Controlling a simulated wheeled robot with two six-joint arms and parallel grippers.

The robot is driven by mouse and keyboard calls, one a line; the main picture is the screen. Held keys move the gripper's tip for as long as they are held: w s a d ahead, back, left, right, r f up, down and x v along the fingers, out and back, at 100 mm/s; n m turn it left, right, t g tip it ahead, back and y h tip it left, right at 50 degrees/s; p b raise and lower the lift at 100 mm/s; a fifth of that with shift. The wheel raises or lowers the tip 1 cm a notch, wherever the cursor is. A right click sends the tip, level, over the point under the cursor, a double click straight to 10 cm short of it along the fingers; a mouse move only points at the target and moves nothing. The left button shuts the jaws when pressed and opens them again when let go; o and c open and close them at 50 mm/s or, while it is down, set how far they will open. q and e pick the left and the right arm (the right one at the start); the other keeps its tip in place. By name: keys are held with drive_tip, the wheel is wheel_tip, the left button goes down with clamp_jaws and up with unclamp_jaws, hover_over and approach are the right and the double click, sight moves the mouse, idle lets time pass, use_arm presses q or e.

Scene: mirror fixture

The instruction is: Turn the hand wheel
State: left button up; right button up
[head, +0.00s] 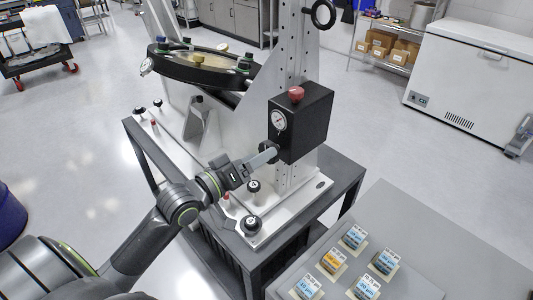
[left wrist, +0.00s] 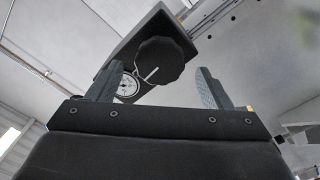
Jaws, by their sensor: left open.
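A black box (head: 302,122) with a dial gauge and a red knob on top is mounted on the upright perforated column. A dark round hand wheel sits low on its front, mostly hidden by my gripper in the head view. In the left wrist view the hand wheel (left wrist: 160,60) is a black many-sided disc with a white line, just beyond and between my fingertips. My left gripper (head: 266,155) is open, its fingers pointing at the hand wheel; it also shows in the left wrist view (left wrist: 158,75). I cannot tell whether they touch it. My right gripper is not in view.
A round black-rimmed mirror mount (head: 190,78) stands behind, left of the column. Black knobs (head: 252,225) stand on the white base plate below my gripper. A grey table (head: 400,285) with several small labelled blocks is at front right. A black ring (head: 320,14) sits high up.

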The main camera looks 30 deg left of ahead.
use_arm(q)
drive_tip(key=shift+x, duration=1.8)
drive_tip(key=shift+c, duration=0.4)
drive_tip(key=c, duration=0.9)
drive_tip(key=shift+f+m+b, duration=0.1)
drive_tip(key=shift+m+b, duration=0.35)
drive_tip(key=shift+m, duration=0.45)
drive_tip(key=m+b, duration=0.1)
drive_tip(key=m, duration=0.2)
drive_tip(key=o, duration=1)
drive_tip(key=shift+s, duration=0.1)
